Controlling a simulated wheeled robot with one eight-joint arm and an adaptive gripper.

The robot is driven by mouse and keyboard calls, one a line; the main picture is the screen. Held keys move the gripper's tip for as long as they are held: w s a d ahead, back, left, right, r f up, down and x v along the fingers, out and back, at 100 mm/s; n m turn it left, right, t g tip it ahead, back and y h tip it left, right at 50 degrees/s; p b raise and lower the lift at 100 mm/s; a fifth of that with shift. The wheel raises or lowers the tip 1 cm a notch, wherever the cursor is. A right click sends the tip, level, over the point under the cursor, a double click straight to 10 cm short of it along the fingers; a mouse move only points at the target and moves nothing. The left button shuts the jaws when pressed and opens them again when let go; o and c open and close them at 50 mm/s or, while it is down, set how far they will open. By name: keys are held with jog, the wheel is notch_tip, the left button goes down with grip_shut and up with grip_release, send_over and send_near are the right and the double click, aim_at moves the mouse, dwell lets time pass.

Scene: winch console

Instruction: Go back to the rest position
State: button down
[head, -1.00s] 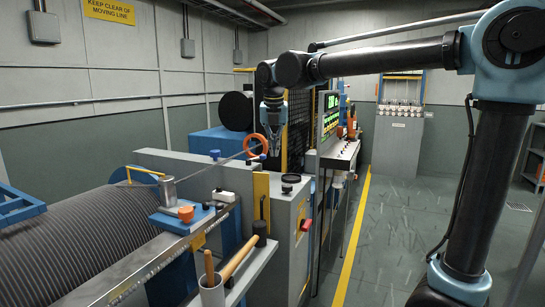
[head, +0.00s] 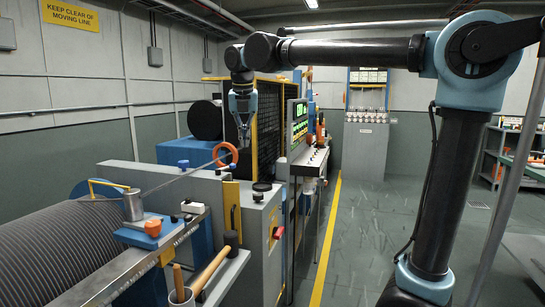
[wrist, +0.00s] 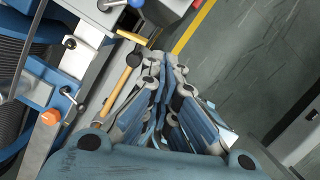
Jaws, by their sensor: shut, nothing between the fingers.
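My gripper (head: 243,140) hangs fingers down above the grey winch console (head: 262,215) in the head view. It is just right of an orange ring (head: 225,154) and in front of a black mesh guard. In the wrist view my gripper (wrist: 172,60) has its fingers together with nothing between them. Below it in that view lie the console and a mallet (wrist: 130,68). My arm reaches across from the column at the right, with the upper link roughly level.
A ribbed drum (head: 50,250) lies at the left. A panel with a green display (head: 298,120) stands behind the console. Open floor (head: 365,235) lies right of the yellow line (head: 327,240).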

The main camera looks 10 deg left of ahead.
jog(key=d+f+m, duration=0.4)
jog(key=d+m, duration=0.2)
jog(key=d, duration=0.4)
jog(key=w+d+f+m, duration=0.1)
jog(key=d+f+m, duration=0.45)
jog(key=d, duration=0.35)
jog(key=d+f+m, duration=0.3)
jog(key=d+m, duration=0.4)
jog(key=d, duration=0.3)
jog(key=s+d+f+m, duration=0.7)
jog(key=d+f+m, duration=0.1)
jog(key=f+m, duration=0.2)
jog(key=s+d+f+m, duration=0.6)
jog(key=d+f+m, duration=0.3)
jog(key=f, duration=0.3)
jog(key=shift+s+d+f+m+h, duration=0.25)
jog(key=shift+s+m+h, duration=0.15)
jog(key=shift+m, duration=0.35)
